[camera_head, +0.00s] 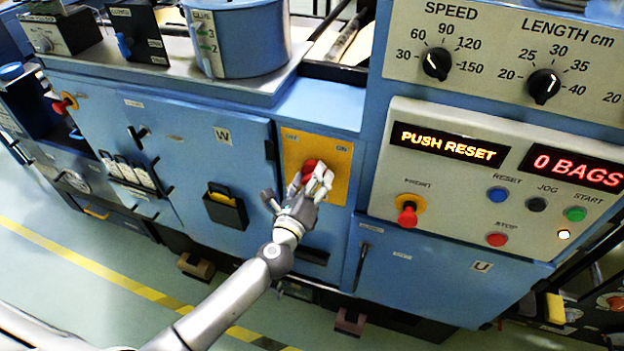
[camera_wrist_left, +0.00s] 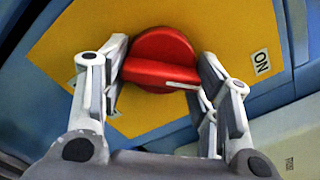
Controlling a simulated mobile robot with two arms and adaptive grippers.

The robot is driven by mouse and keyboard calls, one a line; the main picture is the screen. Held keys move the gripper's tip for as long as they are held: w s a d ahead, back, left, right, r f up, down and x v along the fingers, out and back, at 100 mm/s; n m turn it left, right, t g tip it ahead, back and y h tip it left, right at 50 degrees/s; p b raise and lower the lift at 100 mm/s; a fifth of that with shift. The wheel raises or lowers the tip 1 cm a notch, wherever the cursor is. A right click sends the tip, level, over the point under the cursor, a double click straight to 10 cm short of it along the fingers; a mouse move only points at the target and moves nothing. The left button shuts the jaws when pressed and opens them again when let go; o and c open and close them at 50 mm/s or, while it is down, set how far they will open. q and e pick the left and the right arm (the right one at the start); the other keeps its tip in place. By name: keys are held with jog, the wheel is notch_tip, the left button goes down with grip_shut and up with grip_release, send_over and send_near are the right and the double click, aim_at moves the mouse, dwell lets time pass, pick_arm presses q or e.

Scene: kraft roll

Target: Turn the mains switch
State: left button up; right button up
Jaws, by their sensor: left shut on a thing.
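The mains switch (camera_head: 310,167) is a red rotary knob on a yellow plate (camera_head: 337,185) with OFF and ON labels. In the left wrist view the red knob (camera_wrist_left: 160,58) has a raised grip bar with a white pointer line directed to the right, toward the side of the ON label (camera_wrist_left: 262,62). My left gripper (camera_head: 314,180) is at the knob and partly covers it in the head view. In the wrist view its two fingers (camera_wrist_left: 160,76) are either side of the grip bar, shut on it. My right gripper is in neither view.
Right of the plate, a control panel has a red FRONT stop knob (camera_head: 407,213), several push buttons and a lit PUSH RESET display (camera_head: 449,144). A black holder (camera_head: 225,208) is on the blue door to the left. Displays read 0 BAGS (camera_head: 577,169).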

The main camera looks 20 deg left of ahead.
pick_arm(q)
jog(key=o, duration=1)
jog(key=s, duration=1.2)
jog(key=shift+a, duration=0.2)
jog(key=shift+f, duration=0.1)
